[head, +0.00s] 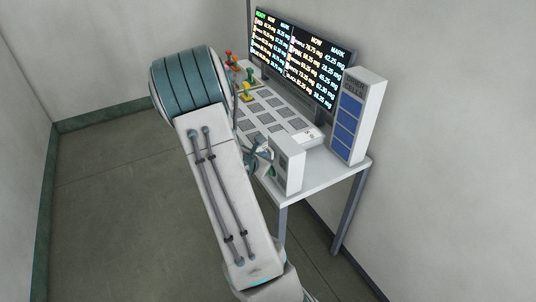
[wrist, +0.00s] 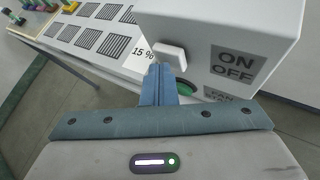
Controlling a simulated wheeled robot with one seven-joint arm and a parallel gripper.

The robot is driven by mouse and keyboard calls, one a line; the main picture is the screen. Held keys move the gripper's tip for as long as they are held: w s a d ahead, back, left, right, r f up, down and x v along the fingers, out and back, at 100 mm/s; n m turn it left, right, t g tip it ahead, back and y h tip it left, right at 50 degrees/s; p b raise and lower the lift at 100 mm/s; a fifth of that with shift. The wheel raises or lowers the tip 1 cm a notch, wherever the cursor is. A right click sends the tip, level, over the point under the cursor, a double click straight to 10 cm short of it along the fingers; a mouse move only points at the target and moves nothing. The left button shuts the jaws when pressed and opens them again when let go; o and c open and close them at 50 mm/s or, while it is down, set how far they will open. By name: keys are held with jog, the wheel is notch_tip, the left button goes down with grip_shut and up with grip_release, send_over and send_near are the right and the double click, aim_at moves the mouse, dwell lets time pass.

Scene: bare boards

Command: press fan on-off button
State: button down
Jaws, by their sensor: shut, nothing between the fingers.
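A white control box (wrist: 225,30) fills the upper right of the wrist view and carries a grey "ON OFF" label (wrist: 232,65). A green button (wrist: 185,91) shows on its face, partly hidden behind my fingers. A second label (wrist: 222,97) below is cut off, and its text is only partly readable. My gripper (wrist: 158,75) is shut and empty, its fingertips at the box's face beside the green button; I cannot tell whether they touch it. In the head view the box (head: 289,165) stands at the table's near corner, with my gripper (head: 262,158) at its left side.
A white knob (wrist: 170,54) juts from the box just above my fingertips. The table (head: 325,172) holds several grilled panels (head: 270,118), coloured levers (head: 245,90), a screen (head: 300,60) and a tall cabinet with blue panels (head: 357,115). Open floor (head: 120,200) lies to the left.

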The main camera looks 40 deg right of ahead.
jog(key=shift+w+a, duration=0.25)
jog(key=shift+a, duration=0.7)
jog(key=shift+w+a, duration=0.2)
jog(key=shift+a, duration=0.8)
jog(key=shift+w+a, duration=0.25)
jog(key=shift+a, duration=0.7)
jog(key=shift+r, duration=0.1)
